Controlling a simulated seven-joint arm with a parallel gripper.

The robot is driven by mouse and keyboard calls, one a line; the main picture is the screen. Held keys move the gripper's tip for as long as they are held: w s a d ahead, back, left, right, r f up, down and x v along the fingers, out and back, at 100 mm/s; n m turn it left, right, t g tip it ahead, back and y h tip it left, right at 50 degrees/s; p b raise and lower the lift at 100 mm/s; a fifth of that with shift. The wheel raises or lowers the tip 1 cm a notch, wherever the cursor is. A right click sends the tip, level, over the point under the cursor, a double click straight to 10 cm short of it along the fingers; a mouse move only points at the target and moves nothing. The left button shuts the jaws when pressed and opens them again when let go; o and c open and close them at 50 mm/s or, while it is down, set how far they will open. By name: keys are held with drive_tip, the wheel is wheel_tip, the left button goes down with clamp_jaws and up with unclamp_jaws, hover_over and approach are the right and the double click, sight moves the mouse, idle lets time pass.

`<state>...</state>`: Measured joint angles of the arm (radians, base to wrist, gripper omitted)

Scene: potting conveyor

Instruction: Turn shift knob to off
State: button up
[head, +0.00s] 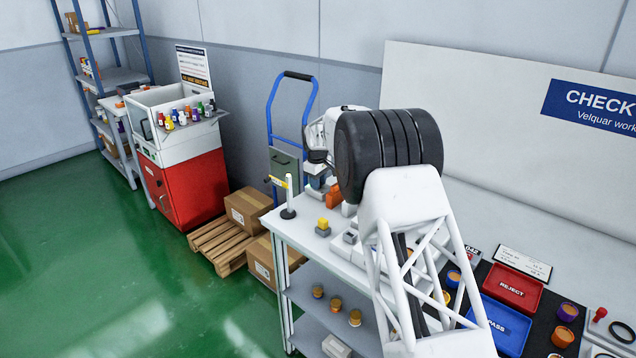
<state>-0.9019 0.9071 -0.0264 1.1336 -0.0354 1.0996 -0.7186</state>
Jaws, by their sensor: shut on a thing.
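My arm fills the middle of the head view and hides much of the bench behind it. My gripper (317,178) is only partly seen, small and far off, beyond the big black joint and low over the back end of the bench. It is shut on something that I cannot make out. An orange item (333,198) shows just below it. I cannot pick out the shift knob or its setting in this view; it may be hidden by my gripper or arm.
Left stand a blue hand truck (270,125), cartons (248,209) and a red-and-white cabinet (187,187).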

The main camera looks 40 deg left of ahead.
drive_tip(key=shift+m, duration=0.4)
drive_tip(key=m, duration=1.1)
drive_tip(key=shift+r, duration=0.1)
drive_tip(key=m, duration=0.6)
drive_tip(key=shift+w+m, duration=0.1)
drive_tip(key=shift+m, duration=0.2)
drive_tip(key=m, duration=0.5)
drive_tip(key=shift+m+g, duration=0.3)
drive_tip(key=o, duration=0.9)
